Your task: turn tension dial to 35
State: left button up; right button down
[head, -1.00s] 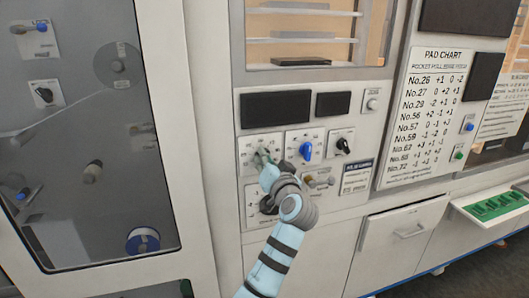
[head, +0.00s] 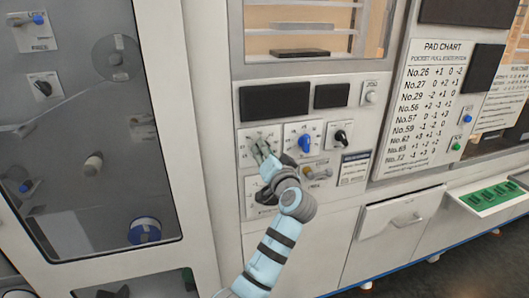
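A white control panel carries a dial plate (head: 247,157) at its upper left, with small scale marks around it. My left gripper (head: 264,149) is right in front of this plate, and its fingertips cover the middle of it. The dial's knob is mostly hidden, so its setting and any grip on it cannot be told. The plate's lettering is too small to read. To its right is a blue knob (head: 305,143) on its own scale plate, and then a black knob (head: 341,137). My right gripper is not in view.
Two dark displays, the larger one (head: 274,102) on the left, sit above the dials. Another plate (head: 252,190) lies below, partly behind my gripper. A pad chart (head: 436,105) hangs at right. A glazed door (head: 90,150) stands at left. A drawer (head: 404,212) is at lower right.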

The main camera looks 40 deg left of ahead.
pick_arm(q)
jog(key=v, duration=0.7)
jog(key=shift+s+d, duration=0.2)
jog(key=shift+d, duration=0.15)
jog(key=shift+w+a+r, duration=0.1)
